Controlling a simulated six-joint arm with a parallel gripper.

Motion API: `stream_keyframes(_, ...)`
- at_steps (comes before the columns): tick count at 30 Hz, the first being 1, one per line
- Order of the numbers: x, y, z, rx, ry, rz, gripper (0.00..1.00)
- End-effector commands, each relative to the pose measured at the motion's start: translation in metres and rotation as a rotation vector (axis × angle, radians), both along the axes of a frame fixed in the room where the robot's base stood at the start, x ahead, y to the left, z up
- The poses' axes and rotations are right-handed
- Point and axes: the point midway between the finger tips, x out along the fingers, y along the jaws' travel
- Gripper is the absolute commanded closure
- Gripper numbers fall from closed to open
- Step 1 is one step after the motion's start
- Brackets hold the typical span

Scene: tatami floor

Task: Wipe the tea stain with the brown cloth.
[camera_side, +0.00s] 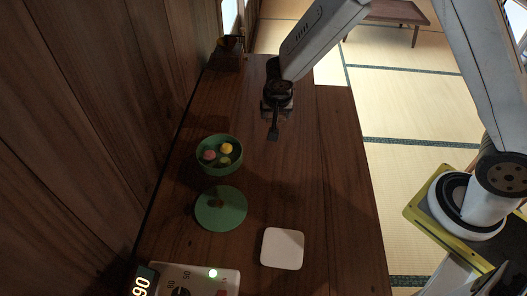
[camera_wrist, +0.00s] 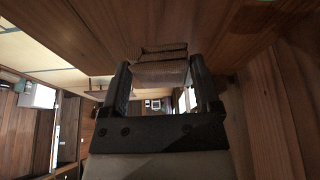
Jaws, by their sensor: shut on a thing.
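My gripper (camera_side: 276,120) is over the far part of the dark wooden counter (camera_side: 318,170) in the side view, pointing down close to its surface. In the wrist view my gripper (camera_wrist: 160,78) is shut on the folded brown cloth (camera_wrist: 160,70), which spans between the two fingers. The cloth's far edge appears to be at or very near the wood; I cannot tell whether it touches. In the side view the cloth is mostly hidden by the gripper. I cannot make out the tea stain in either view.
A green bowl (camera_side: 238,163) with several coloured sweets stands left of my gripper, nearer the camera. A panel device (camera_side: 200,274) is at the front edge. A dark wooden stand (camera_side: 227,60) is at the far left.

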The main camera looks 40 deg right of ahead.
Motion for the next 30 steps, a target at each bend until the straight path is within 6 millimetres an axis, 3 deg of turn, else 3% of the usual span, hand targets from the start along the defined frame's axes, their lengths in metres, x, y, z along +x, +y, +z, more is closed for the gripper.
stream_keyframes(14, -0.008, 0.014, -0.005, -0.001, 0.001, -0.061, 0.67)
stream_keyframes(23, -0.036, 0.053, -0.021, -0.002, 0.002, -0.268, 0.67)
stream_keyframes(30, -0.073, 0.091, -0.036, -0.004, 0.002, -0.509, 0.67)
